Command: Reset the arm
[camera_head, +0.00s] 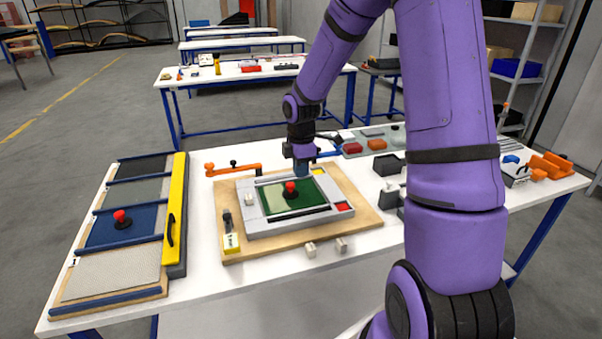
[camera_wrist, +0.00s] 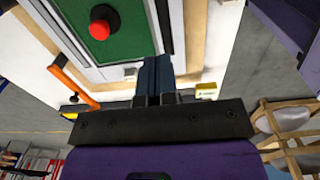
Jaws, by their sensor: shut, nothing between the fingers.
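My purple arm reaches over a white table, and my gripper (camera_head: 301,167) hangs at the far edge of a grey frame with a green panel (camera_head: 312,196). In the wrist view my gripper (camera_wrist: 156,72) shows its two dark fingers pressed together with nothing between them. A red knob (camera_head: 290,187) stands on the green panel, just in front of the fingers in the head view. It also shows in the wrist view (camera_wrist: 99,29). The grey frame (camera_head: 258,228) lies on a wooden board (camera_head: 365,215). I cannot tell whether the fingertips touch the frame.
An orange lever (camera_head: 232,170) lies behind the board. A panel rack with a yellow side (camera_head: 175,212) stands at the left. Grey blocks, a red block (camera_head: 352,146) and orange parts (camera_head: 550,165) stand at the right. More tables (camera_head: 250,72) are behind.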

